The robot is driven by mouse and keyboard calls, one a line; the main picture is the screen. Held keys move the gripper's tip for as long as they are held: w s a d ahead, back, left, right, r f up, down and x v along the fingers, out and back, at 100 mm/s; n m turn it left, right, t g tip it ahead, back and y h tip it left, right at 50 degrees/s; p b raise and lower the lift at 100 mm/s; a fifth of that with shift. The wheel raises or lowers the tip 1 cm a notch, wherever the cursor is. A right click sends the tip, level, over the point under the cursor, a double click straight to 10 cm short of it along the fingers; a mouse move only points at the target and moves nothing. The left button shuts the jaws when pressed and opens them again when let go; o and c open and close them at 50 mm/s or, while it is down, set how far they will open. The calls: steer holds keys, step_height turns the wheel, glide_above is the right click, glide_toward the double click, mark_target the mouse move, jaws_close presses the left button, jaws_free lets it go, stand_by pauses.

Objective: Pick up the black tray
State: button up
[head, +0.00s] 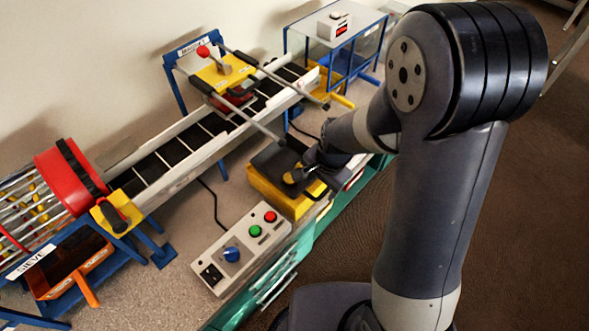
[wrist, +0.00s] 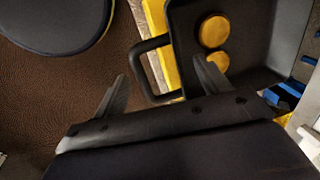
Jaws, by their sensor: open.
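The black tray (head: 268,157) sits on a yellow stand (head: 283,202) at the bench's front edge in the head view. In the wrist view the tray (wrist: 262,45) fills the upper right, with two yellow discs (wrist: 214,30) in it. Its black loop handle (wrist: 139,62) points left. My gripper (wrist: 160,68) is open, and the handle appears between its two fingers in the picture. I cannot tell how far below the fingertips it lies. In the head view my gripper (head: 312,168) is at the tray's right side, partly hidden by my arm.
A conveyor (head: 165,160) with a yellow magnet unit (head: 222,70) runs behind the tray. A control box (head: 240,248) with buttons and a blue knob stands in front. A red-ended sieve drum (head: 70,180) is at left. Brown floor (head: 500,230) lies open at right.

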steer(key=f, duration=0.2)
steer(key=shift+w+a+f, duration=0.1)
steer(key=shift+a+f, duration=0.1)
steer(key=shift+f, duration=0.1)
steer(key=c, duration=1.1)
